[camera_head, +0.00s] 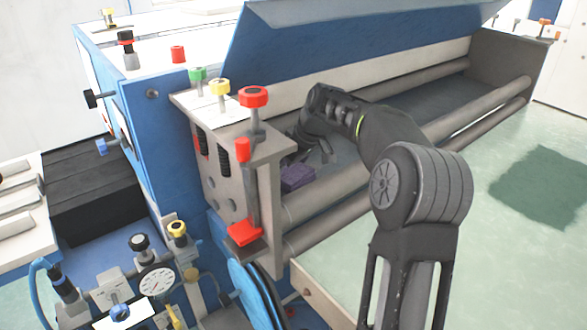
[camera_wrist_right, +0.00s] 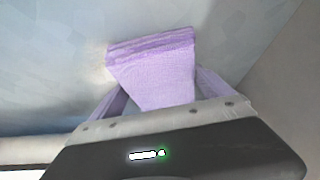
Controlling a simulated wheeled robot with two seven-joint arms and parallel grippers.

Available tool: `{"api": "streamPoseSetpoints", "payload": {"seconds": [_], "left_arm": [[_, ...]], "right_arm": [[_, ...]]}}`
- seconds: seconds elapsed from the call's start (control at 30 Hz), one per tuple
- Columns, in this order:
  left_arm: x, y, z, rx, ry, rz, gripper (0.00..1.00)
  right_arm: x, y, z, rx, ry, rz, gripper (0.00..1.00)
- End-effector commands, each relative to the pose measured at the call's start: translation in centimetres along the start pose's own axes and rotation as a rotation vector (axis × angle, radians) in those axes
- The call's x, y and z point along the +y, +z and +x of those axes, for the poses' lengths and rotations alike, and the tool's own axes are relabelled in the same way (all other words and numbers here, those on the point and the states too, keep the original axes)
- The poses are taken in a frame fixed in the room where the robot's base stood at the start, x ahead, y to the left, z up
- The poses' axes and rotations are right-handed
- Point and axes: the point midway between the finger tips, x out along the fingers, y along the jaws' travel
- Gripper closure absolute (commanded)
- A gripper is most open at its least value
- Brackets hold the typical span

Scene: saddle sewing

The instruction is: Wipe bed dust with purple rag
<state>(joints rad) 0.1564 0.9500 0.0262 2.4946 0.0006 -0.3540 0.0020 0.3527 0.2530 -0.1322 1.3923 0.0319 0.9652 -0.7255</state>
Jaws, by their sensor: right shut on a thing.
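The purple rag (camera_head: 297,177) is a small folded cloth low in the machine's trough, close to its left end plate. In the right wrist view the rag (camera_wrist_right: 155,68) stands out between the fingers, a light purple folded block against the bluish-grey bed surface (camera_wrist_right: 60,60). My right gripper (camera_head: 306,158) reaches down into the trough and is shut on the rag. The bed (camera_head: 420,98) is the dark strip behind the rollers. I cannot tell for sure whether the rag touches it. No dust can be made out. My left gripper is not in view.
Long grey rollers (camera_head: 480,112) run along the trough's front. A blue cover (camera_head: 360,35) slants above the back. The beige end plate (camera_head: 228,150) with a red-knobbed screw (camera_head: 253,97) stands left of my gripper. Gauges and knobs (camera_head: 157,281) fill the lower left. Green floor lies at right.

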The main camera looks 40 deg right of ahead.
Motion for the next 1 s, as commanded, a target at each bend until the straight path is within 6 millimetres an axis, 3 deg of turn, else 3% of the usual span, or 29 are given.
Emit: {"api": "streamPoseSetpoints", "payload": {"seconds": [0.37, 0.8, 1.0], "left_arm": [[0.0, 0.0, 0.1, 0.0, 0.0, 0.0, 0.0], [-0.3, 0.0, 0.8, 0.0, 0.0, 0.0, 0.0], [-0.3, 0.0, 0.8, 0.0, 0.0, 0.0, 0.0]], "right_arm": [[-0.5, 0.0, 0.2, -0.003, -0.007, 0.0, 0.49], [-3.6, -0.6, 0.2, -0.001, -0.003, 0.0, 0.49], [-3.9, -0.7, 0.1, 0.0, -0.001, 0.0, 0.49]]}}
